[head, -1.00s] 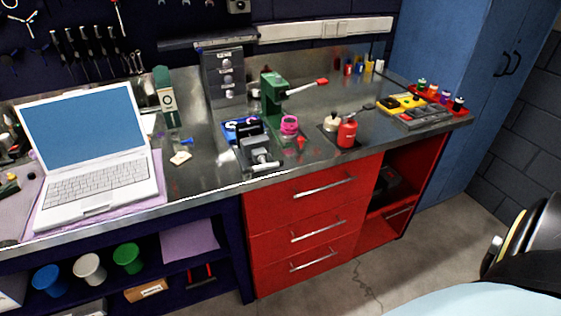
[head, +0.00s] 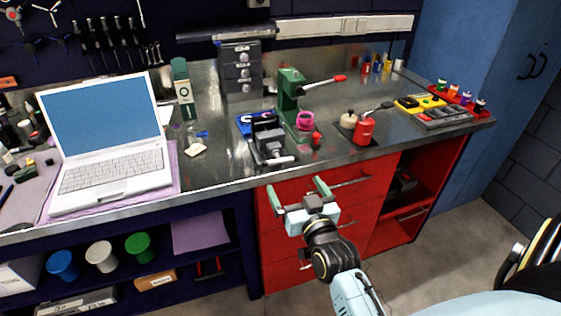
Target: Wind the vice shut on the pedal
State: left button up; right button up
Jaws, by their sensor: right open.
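The small dark grey vice (head: 272,146) stands near the front edge of the bench, left of the green press. Its light handle bar (head: 281,162) shows at its front, over the bench edge. Black material shows at the vice's top, but I cannot tell whether it is the pedal or part of the jaws. My right gripper (head: 297,189) is open and empty, in front of the red drawers, below and a little right of the vice. Its two green fingers are apart and touch nothing. My left gripper is not in view.
A green press (head: 290,98) with a red-tipped lever stands behind the vice, with a pink ring (head: 304,120) beside it. A red can (head: 364,130) stands to the right. A laptop (head: 108,140) is at left. Red drawers (head: 345,205) with handles lie below the bench edge.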

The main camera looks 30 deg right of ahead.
aim_at(280, 158)
jog(key=x, duration=1.1)
jog(key=shift+w+b, duration=0.25)
jog(key=shift+b, duration=0.1)
jog(key=c, duration=1)
jog(key=shift+r+m+p, duration=0.15)
jog(key=shift+m+p, duration=0.35)
jog(key=shift+p, duration=0.2)
jog(key=shift+m+p, duration=0.4)
jog(key=shift+m, duration=0.3)
